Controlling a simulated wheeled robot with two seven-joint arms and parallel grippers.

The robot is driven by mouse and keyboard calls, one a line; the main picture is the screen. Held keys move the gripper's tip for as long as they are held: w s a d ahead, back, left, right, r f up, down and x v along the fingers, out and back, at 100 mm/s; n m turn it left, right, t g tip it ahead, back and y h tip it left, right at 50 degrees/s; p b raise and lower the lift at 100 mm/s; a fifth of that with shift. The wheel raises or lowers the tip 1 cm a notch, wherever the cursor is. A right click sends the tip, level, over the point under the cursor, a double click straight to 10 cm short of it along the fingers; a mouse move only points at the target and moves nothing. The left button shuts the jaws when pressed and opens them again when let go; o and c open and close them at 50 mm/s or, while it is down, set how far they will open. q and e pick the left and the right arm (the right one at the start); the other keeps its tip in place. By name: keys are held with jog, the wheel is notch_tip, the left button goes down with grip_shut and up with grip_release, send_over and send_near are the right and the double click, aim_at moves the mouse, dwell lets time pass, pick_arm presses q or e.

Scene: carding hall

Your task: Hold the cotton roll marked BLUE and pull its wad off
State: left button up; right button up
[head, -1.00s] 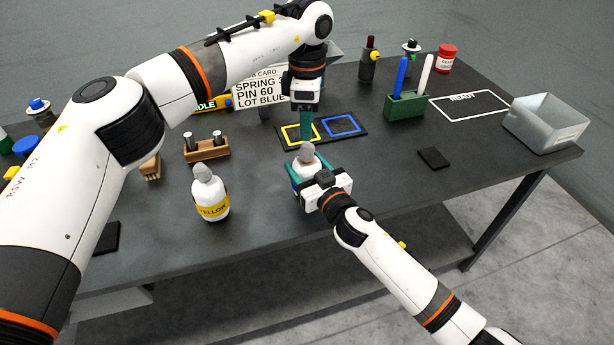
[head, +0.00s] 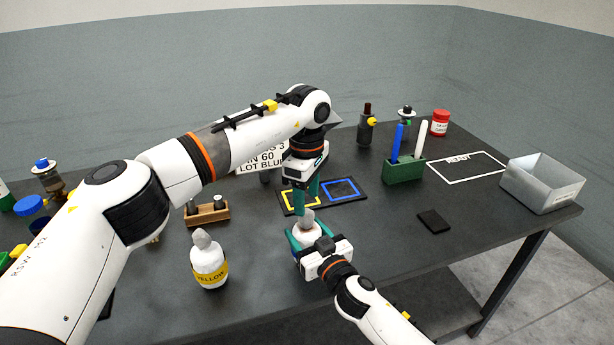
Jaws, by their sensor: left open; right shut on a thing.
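A white cotton roll (head: 308,234) stands upright in my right gripper (head: 305,239), whose teal fingers are shut on its sides. Its label is hidden by the gripper. A grey-white wad (head: 307,218) sticks out of its top. My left gripper (head: 307,200) points down just above it, open, with its teal fingertips close to the wad; I cannot tell whether they touch it. A second cotton roll (head: 209,265) with a yellow band reading YELLOW stands at the front left, its wad (head: 202,238) on top.
A pad with a yellow square (head: 299,203) and a blue square (head: 341,189) lies behind the grippers. A card (head: 262,161) reading LOT BLUE is partly hidden by my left arm. A green pen holder (head: 404,171), a READY outline (head: 466,166) and a metal bin (head: 542,184) are right.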

aim_at(307, 210)
pick_arm(q)
jog(key=shift+f, duration=2.8)
jog(key=shift+c, duration=0.3)
grip_shut()
jog(key=shift+r, duration=0.15)
jog(key=shift+r, duration=1)
pick_arm(e)
jog(key=shift+f, duration=0.1)
pick_arm(q)
jog(key=shift+r, duration=2)
pick_arm(e)
jog(key=o, duration=1.5)
jog(key=shift+c, duration=0.2)
